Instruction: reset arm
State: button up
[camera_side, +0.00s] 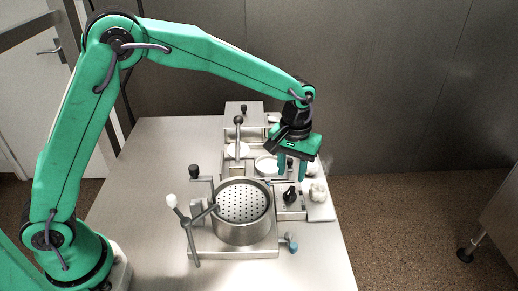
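My gripper (308,165) hangs from the green arm above the right part of the metal table, its fingers pointing down. It is over the area behind and to the right of the round perforated basket (243,201). The finger gap is too small in this view to tell whether it is open or shut. I see nothing clearly held in it. The basket sits in a metal housing with its holed floor facing up.
A white cloth-like item (316,191) and a black knob (290,194) lie below my gripper. The table's left part (140,200) is clear.

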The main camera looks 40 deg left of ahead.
jog(key=shift+r, duration=0.65)
jog(key=shift+s+a+r, duration=0.1)
jog(key=shift+a+r, duration=0.1)
jog(key=shift+r, duration=0.05)
jog(key=s+a+r+m+t, duration=0.1)
jog(key=s+a+r+t, duration=0.1)
jog(key=s+a+r, duration=0.55)
jog(key=s+a+r+m+t, duration=0.1)
jog(key=s+a+r+t, duration=0.1)
jog(key=s+a+r, duration=0.55)
jog(key=s+a+f+m+t, duration=0.1)
jog(key=s+f, duration=0.2)
jog(key=s, duration=0.6)
jog(key=shift+s+a+t, duration=0.25)
jog(key=shift+s+t, duration=0.05)
